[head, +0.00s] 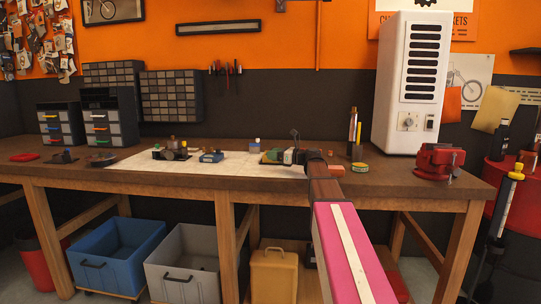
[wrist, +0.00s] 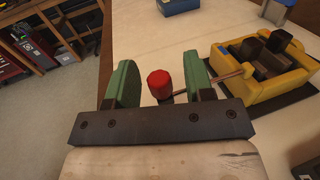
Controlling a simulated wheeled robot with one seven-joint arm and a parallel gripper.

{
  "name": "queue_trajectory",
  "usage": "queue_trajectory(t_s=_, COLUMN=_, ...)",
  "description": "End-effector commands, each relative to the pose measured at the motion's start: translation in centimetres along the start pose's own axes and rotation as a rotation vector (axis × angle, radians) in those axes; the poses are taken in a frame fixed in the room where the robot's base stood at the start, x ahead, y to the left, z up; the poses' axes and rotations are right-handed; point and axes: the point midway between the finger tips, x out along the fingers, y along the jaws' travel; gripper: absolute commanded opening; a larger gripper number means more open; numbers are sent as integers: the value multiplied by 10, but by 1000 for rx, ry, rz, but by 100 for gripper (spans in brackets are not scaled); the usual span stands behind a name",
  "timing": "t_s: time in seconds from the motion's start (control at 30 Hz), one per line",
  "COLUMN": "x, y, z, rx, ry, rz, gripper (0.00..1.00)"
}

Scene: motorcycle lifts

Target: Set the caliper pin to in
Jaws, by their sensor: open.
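The yellow caliper (wrist: 296,84) sits on a dark base at the right of the wrist view, with dark blocks inside it. A thin pin rod (wrist: 228,76) sticks out of its left side. A red knob (wrist: 158,82) shows at the rod's outer end, so the pin stands well out of the body. My gripper (wrist: 160,76) is open, with its green fingers on either side of the red knob and a gap showing on each side. The right finger hides part of the rod.
A pale mat (head: 130,161) covers part of the wooden bench (head: 393,188). A small blue box (head: 211,157) and dark parts (head: 172,152) stand on it to the left. A red vise (head: 438,161) and a white heater cabinet (head: 411,90) stand at the right.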

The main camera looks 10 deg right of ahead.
Motion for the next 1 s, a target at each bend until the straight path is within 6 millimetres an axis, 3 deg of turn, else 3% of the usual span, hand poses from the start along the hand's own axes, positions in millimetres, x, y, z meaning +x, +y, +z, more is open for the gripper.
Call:
queue_trajectory(t_s=0.2, x=16, y=0, z=0, rx=0, ry=0, rz=0, gripper=48)
queue_trajectory(t_s=0.5, x=17, y=0, z=0, rx=0, ry=0, rz=0, gripper=48)
queue_trajectory(t_s=0.63, x=17, y=0, z=0, rx=0, ry=0, rz=0, gripper=6)
queue_trajectory(t_s=0.67, x=17, y=0, z=0, rx=0, ry=0, rz=0, gripper=0)
queue_trajectory(t_s=0.83, x=18, y=-3, z=0, rx=0, ry=0, rz=0, gripper=0)
queue_trajectory(t_s=1.0, x=25, y=-28, z=0, rx=0, ry=1, rz=0, gripper=0)
